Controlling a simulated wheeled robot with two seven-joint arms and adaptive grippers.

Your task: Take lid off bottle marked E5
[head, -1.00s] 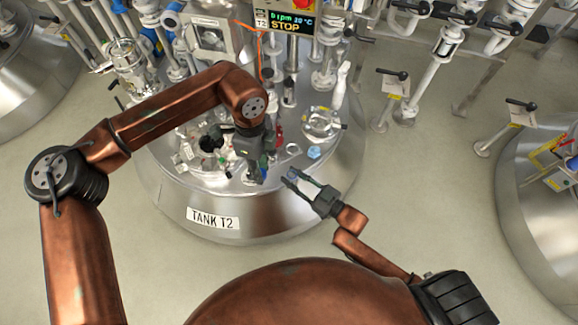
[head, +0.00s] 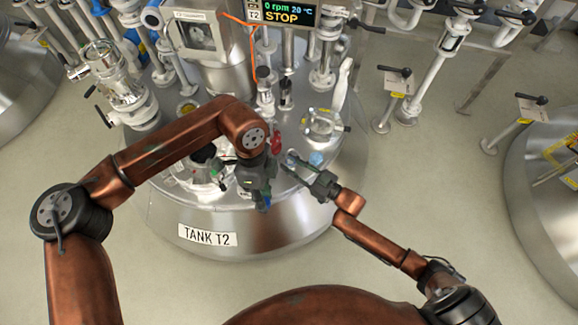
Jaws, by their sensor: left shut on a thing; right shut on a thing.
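The bottle marked E5 cannot be picked out in the head view; no E5 mark is readable. My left gripper (head: 264,205) points down over the front of the tank top. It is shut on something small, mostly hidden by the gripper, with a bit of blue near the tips. My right gripper (head: 290,166) reaches in from the right, a little above and right of the left one in the picture. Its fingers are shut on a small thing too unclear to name. The two grippers are close together but apart.
The steel tank top (head: 342,165) is crowded with fittings. A red item (head: 276,143) and a light blue item (head: 317,158) stand near the grippers. A round clear-topped fitting (head: 322,124) is behind them. The TANK T2 label (head: 207,235) is on the front wall.

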